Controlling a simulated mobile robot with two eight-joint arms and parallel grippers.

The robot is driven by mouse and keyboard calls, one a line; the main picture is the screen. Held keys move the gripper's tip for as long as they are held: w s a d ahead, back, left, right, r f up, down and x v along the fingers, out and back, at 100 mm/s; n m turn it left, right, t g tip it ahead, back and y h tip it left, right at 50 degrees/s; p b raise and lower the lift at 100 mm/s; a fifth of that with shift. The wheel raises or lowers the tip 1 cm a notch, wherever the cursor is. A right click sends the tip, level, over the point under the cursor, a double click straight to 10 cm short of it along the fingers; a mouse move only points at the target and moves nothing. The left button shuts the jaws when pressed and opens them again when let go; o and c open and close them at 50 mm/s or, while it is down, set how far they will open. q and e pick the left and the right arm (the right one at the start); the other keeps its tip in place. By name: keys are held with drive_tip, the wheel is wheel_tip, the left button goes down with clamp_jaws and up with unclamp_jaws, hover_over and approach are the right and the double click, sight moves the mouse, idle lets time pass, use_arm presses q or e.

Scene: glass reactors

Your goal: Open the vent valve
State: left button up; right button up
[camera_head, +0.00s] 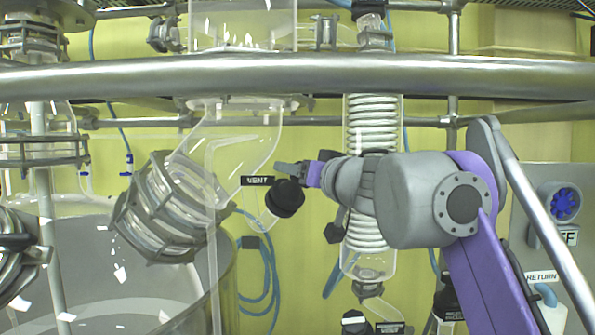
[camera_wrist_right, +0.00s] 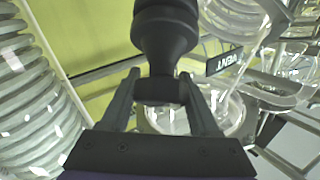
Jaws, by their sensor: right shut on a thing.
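The vent valve has a black knob (camera_head: 285,198) just below the black VENT label (camera_head: 257,181) on the glass pipework. In the right wrist view the knob (camera_wrist_right: 165,35) fills the top centre, and the label (camera_wrist_right: 227,62) shows to its right. My right gripper (camera_head: 290,172) reaches in from the right to the knob in the head view. In the wrist view its two fingers (camera_wrist_right: 165,85) are shut around the knob's narrow dark end. How far the valve is turned cannot be told. My left gripper is not in view.
A horizontal steel rail (camera_head: 300,80) crosses in front above my right arm. A coiled glass condenser (camera_head: 368,240) stands behind the arm. A large glass vessel (camera_head: 120,290) and a metal-clamped glass joint (camera_head: 165,208) are at the left. A blue hose (camera_head: 270,285) hangs behind.

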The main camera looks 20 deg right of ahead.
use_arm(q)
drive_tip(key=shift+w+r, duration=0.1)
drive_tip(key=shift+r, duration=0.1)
use_arm(e)
drive_tip(key=shift+n+y, duration=0.6)
